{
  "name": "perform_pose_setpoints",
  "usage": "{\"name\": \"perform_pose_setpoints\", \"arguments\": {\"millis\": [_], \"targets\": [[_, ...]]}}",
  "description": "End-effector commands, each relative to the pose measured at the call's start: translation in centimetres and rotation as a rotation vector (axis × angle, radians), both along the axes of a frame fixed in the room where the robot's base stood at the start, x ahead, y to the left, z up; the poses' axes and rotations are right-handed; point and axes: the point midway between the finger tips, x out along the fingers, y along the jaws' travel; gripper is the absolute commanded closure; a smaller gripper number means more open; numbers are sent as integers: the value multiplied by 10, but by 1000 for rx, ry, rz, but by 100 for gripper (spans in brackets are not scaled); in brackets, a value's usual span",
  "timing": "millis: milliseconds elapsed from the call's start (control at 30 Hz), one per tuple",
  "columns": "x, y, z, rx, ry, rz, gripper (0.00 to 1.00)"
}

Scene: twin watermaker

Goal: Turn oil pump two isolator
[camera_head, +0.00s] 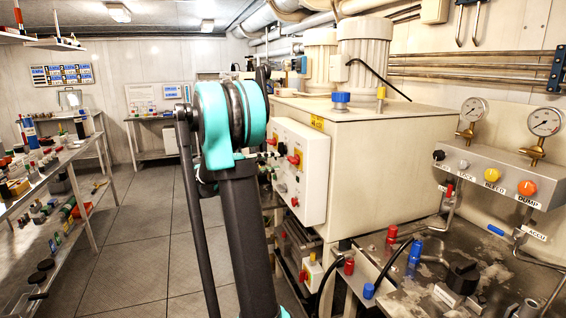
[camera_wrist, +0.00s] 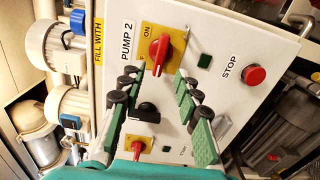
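The pump 2 isolator (camera_wrist: 159,51) is a red rotary handle on a yellow plate marked ON, beside the PUMP 2 label (camera_wrist: 127,41) in the wrist view. Its handle runs roughly up and down in that picture. My gripper (camera_wrist: 158,84) is open and empty, with its two green-padded fingers spread apart below the handle in the picture. The fingers do not appear to touch the handle. In the head view the white control panel (camera_head: 312,165) is on the front of the large tank, and my arm hides part of it and most of my gripper.
A second red isolator (camera_wrist: 137,148), a black knob (camera_wrist: 147,112), a green button (camera_wrist: 204,61) and a red STOP button (camera_wrist: 256,75) share the panel. The metal bench (camera_head: 480,265) with hoses is at right. Clear floor (camera_head: 150,235) lies left, before the shelves.

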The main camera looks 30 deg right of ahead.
Motion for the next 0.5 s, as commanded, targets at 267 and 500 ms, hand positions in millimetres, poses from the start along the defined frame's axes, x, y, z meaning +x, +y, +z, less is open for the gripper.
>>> {"name": "perform_pose_setpoints", "arguments": {"millis": [267, 500], "targets": [[12, 48, 0, 0, 0, 3, 67], [15, 61, 0, 0, 0, 1, 67]]}}
